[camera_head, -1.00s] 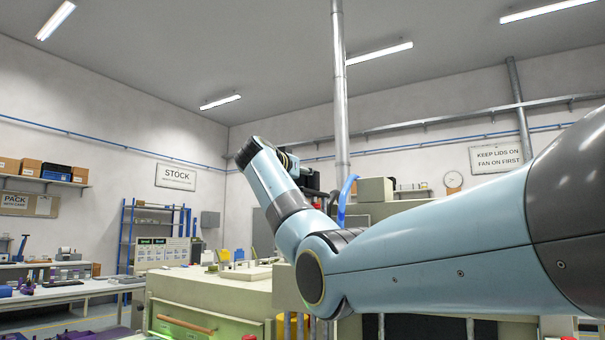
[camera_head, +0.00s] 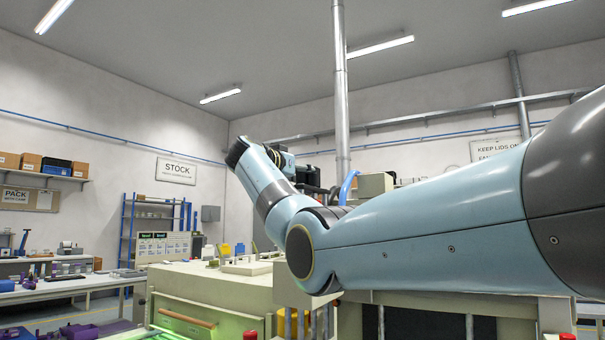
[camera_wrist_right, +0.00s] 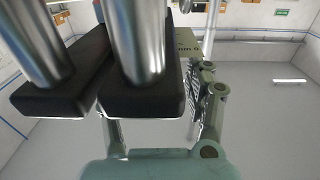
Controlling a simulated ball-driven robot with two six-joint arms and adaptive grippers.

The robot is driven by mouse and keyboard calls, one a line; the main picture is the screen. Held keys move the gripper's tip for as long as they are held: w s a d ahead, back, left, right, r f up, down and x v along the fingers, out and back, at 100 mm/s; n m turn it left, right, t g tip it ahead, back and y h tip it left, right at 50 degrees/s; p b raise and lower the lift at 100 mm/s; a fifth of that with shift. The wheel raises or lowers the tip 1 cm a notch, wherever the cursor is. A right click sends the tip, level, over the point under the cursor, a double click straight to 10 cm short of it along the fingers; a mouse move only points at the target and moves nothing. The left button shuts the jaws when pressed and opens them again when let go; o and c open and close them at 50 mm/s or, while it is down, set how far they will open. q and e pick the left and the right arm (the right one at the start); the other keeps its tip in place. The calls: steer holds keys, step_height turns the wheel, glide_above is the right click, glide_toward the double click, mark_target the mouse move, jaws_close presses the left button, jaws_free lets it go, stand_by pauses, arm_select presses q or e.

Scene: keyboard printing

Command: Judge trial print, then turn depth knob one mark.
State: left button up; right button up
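My right arm crosses the head view, and its gripper (camera_head: 310,174) is small and partly hidden behind my wrist, near the upper part of the cream machine. In the right wrist view, the gripper's two fingers (camera_wrist_right: 158,122) stand apart, with ridged dark pads. Two black blocks with shiny metal cylinders (camera_wrist_right: 140,95) partly cover the left finger in that view. Beyond them is a beige part with small dark lettering (camera_wrist_right: 187,43), too small to read surely. I cannot make out the depth knob or the trial print. My left gripper is out of view.
The cream machine body (camera_head: 215,285) fills the lower middle, with a green-lit area at its front. A display panel (camera_head: 163,247) stands behind it. Blue shelving (camera_head: 150,222) is at the back, and a white workbench (camera_head: 60,287) is on the left.

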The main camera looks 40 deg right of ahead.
steer(key=shift+o, duration=0.2)
steer(key=v, duration=1.2)
